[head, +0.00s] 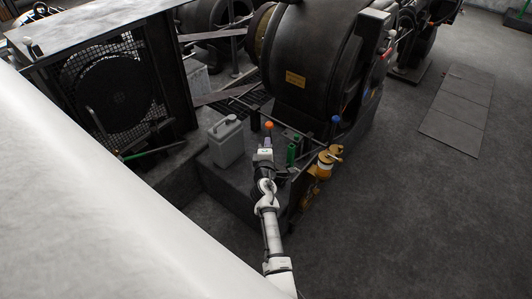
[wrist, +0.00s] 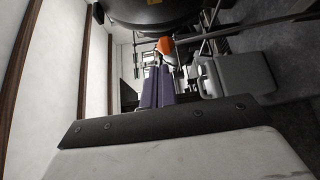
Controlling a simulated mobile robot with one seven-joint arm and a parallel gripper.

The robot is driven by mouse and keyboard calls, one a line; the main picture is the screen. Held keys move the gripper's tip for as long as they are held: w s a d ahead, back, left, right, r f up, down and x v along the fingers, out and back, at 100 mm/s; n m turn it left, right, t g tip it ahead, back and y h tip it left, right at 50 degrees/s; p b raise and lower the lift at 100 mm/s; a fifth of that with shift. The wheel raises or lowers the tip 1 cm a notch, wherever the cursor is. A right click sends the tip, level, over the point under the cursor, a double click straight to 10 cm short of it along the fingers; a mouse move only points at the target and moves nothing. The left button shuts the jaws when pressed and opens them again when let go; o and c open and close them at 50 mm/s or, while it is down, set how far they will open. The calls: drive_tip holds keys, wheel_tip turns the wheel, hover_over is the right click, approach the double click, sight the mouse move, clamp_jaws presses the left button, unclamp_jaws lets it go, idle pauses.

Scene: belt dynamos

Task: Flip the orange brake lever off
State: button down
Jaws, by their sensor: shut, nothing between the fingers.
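The orange knob of the brake lever (head: 269,125) stands at the front of the big dark dynamo, just beyond my gripper (head: 266,142) in the head view. In the wrist view the orange knob (wrist: 166,45) shows at the tips of my gripper (wrist: 162,72), whose purple fingers are together and hold nothing. The gripper is close to the knob; I cannot tell whether they touch. Most of the lever's shaft is hidden behind the fingers.
A grey jerrycan (head: 226,142) stands left of my gripper. A green bottle (head: 291,153), a blue-topped lever (head: 335,120) and a yellow-orange device (head: 327,160) are close on the right. The dynamo (head: 315,60) rises behind. Open floor (head: 420,220) lies to the right.

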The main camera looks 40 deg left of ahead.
drive_tip(key=v, duration=0.6)
drive_tip(key=shift+s+d+r+p, duration=0.2)
drive_tip(key=shift+s+p, duration=0.1)
drive_tip(key=shift+p, duration=0.1)
